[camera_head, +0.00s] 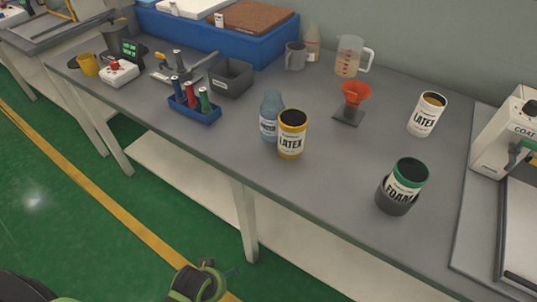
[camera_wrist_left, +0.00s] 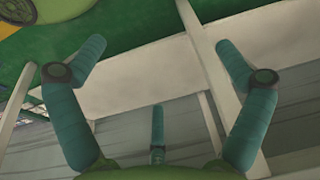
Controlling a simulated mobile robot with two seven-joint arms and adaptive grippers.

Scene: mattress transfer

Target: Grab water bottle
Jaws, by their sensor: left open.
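The water bottle (camera_head: 269,112) is translucent blue with a white label. It stands upright on the grey workbench (camera_head: 330,180), close behind and left of a yellow-rimmed LATEX can (camera_head: 291,137), which hides part of its right side. I cannot tell whether they touch. My left gripper (camera_wrist_left: 163,58) shows in the left wrist view with its teal fingers spread wide and nothing between them. It faces the bench's white legs and lower shelf, away from the bottle. A green and black part of my arm shows at the bottom of the head view. My right gripper is not in view.
A blue holder (camera_head: 194,113) with several coloured-handled tools stands left of the bottle. An orange funnel (camera_head: 355,93) on a stand and a white LATEX can (camera_head: 427,113) are to its right. A FOAM can (camera_head: 405,180) sits near the front edge. The front bench surface is mostly bare.

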